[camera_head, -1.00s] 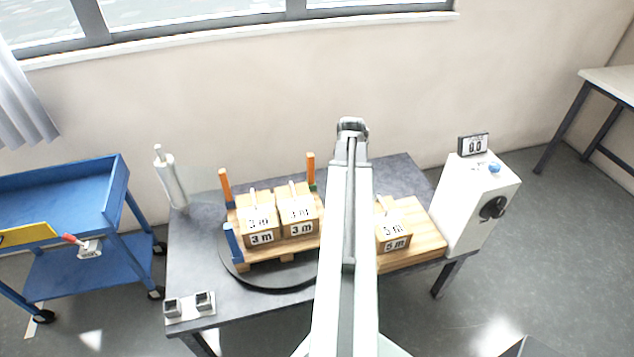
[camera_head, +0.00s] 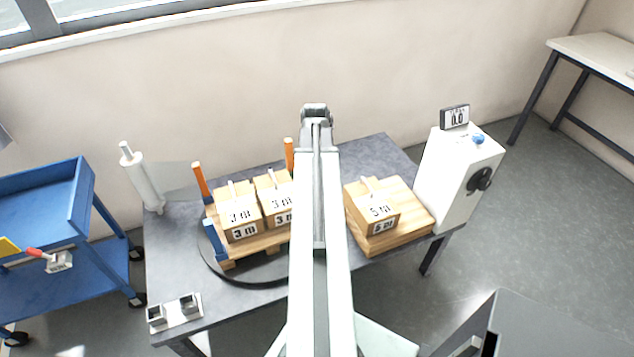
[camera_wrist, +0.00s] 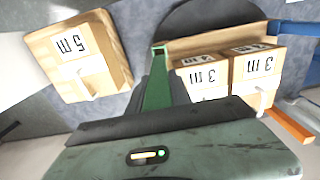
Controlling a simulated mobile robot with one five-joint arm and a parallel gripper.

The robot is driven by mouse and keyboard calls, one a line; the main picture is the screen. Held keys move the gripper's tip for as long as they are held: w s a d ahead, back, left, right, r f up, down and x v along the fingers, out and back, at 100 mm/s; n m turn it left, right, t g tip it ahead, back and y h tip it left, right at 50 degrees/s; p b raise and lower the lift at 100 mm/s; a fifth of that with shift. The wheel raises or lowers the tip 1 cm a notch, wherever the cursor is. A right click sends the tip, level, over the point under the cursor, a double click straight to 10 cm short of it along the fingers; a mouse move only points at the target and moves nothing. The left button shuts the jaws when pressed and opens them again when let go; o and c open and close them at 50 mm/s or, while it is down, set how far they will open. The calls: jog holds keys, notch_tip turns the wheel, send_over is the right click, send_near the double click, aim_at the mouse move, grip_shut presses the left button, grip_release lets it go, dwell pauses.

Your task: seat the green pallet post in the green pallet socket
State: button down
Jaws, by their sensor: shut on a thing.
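A green post (camera_wrist: 158,88) stands out from my gripper (camera_wrist: 158,104) in the wrist view, and the gripper is shut on it. Its far end overlaps the near corner of the wooden pallet (camera_wrist: 205,43). I cannot make out the green socket apart from the post, nor whether they touch. In the head view the pallet (camera_head: 262,242) sits on a dark round turntable (camera_head: 247,277). My arm hides the pallet's right side, the post and the fingertips there.
Two "3 m" boxes (camera_head: 240,215) stand on the pallet, with orange posts (camera_head: 201,182) behind and a blue post (camera_head: 213,240) at front left. A "5 m" box (camera_head: 376,209) sits on a wooden board (camera_head: 412,212) to the right, beside a white machine (camera_head: 455,180).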

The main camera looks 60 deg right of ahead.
jog(key=shift+s, duration=0.1)
notch_tip(320, 180, down, 6)
jog(key=b, duration=0.6)
jog(key=shift+r, duration=0.1)
jog(key=shift+f+b, duration=2.45)
jog(key=shift+f, duration=0.05)
dwell(0.7)
jog(key=c, duration=1.1)
grip_release()
jog(key=shift+r, duration=0.1)
notch_tip(320, 180, up, 8)
jog(key=p, duration=0.8)
jog(key=shift+f, duration=0.2)
